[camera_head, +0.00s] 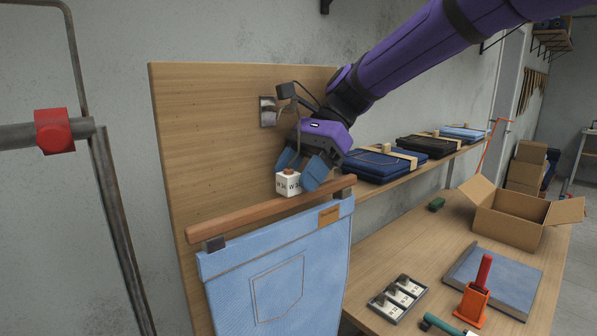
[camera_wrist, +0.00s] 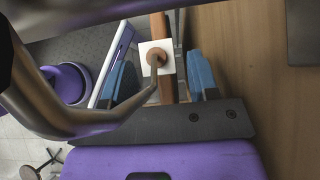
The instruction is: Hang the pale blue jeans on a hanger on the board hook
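The pale blue jeans (camera_head: 275,285) hang below a wooden hanger bar (camera_head: 260,211), held by dark clips, in front of the wooden board. A white size cube (camera_head: 287,184) sits on the bar's middle. My gripper (camera_head: 304,170) is above the bar, its blue fingers apart on either side of the cube. In the wrist view, gaps show between my fingers (camera_wrist: 163,82) and the cube (camera_wrist: 148,49). The hanger's metal hook (camera_wrist: 85,122) rises from the cube and curves close to the camera. The board hook's metal plate (camera_head: 268,112) shows beside my wrist; whether the hooks touch is unclear.
A wall shelf (camera_head: 405,164) with folded jeans is behind to the right. Below it, a workbench (camera_head: 398,255) holds an open carton (camera_head: 510,222), a tray of white cubes (camera_head: 398,299), an orange holder (camera_head: 471,305) and a blue folded item (camera_head: 515,278). A pipe rack stands at left.

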